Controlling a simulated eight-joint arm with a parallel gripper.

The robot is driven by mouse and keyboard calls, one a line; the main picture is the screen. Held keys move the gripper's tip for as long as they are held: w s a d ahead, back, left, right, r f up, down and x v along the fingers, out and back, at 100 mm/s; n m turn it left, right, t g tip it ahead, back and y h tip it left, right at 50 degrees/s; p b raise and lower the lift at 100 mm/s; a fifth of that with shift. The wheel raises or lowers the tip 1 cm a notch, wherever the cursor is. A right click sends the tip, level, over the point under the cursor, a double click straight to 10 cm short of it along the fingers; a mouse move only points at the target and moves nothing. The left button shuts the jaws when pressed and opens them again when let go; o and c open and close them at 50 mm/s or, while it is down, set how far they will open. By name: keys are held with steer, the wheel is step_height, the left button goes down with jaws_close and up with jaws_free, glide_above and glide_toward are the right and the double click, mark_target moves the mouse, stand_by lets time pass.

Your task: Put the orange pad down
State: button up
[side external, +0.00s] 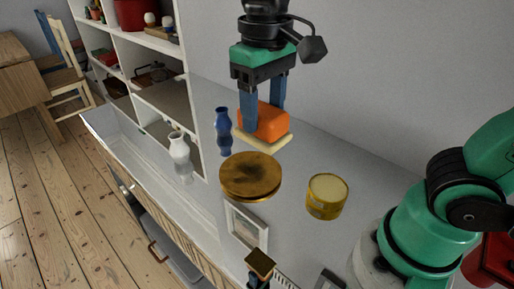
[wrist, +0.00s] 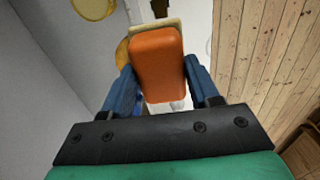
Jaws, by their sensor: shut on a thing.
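The orange pad (side external: 264,122) is a block with an orange top and a cream underside. My gripper (side external: 262,116) has its blue fingers on either side of the pad and is shut on it. The pad hangs above the grey-white cabinet top (side external: 300,165), near the wall. In the wrist view the pad (wrist: 156,66) lies between the two blue fingers of my gripper (wrist: 160,88), its cream edge at the far end. In the side view the pad appears above and behind a round golden-brown disc (side external: 250,176).
A blue vase (side external: 223,131) and a white vase (side external: 180,158) stand left of the disc. A yellow tin (side external: 327,196) stands to its right. A framed picture (side external: 246,226) and a small dark-topped object (side external: 260,264) are nearer the front. A white shelf (side external: 165,98) stands at the left.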

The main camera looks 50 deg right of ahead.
steer(key=s, duration=0.7)
steer(key=f, duration=1.8)
steer(key=shift+a+f, duration=0.25)
steer(key=shift+f, duration=0.1)
steer(key=o, duration=1.2)
steer(key=shift+f, duration=0.15)
